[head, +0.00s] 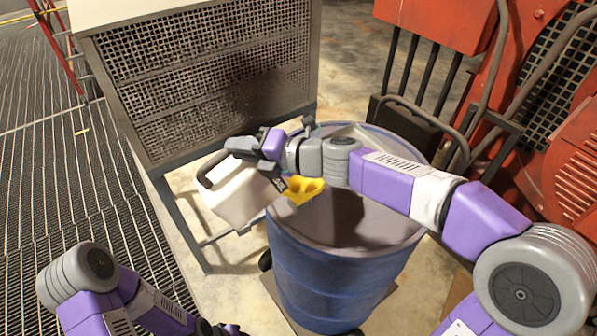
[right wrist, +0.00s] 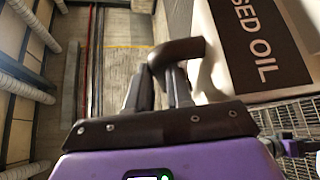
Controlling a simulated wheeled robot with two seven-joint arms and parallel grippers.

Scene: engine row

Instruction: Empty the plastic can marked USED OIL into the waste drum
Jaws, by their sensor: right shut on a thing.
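The white plastic can (head: 238,192) with a dark handle hangs tilted at the left rim of the blue waste drum (head: 325,280). Its black label shows edge-on in the head view; in the right wrist view the can's label (right wrist: 258,45) reads "SED OIL", cut off by the frame. My right gripper (head: 248,147) is shut on the can's handle (right wrist: 178,50). A yellow funnel (head: 303,189) sits at the drum's left side, right beside the can. The can's mouth is hidden, and I see no liquid. My left gripper (head: 222,329) is barely visible at the bottom edge.
A metal cabinet with mesh panels (head: 200,70) on legs stands behind and left of the can. Red machinery (head: 565,170) and a dark hand truck (head: 430,120) are behind the drum at right. Grated floor (head: 80,200) lies open at the left.

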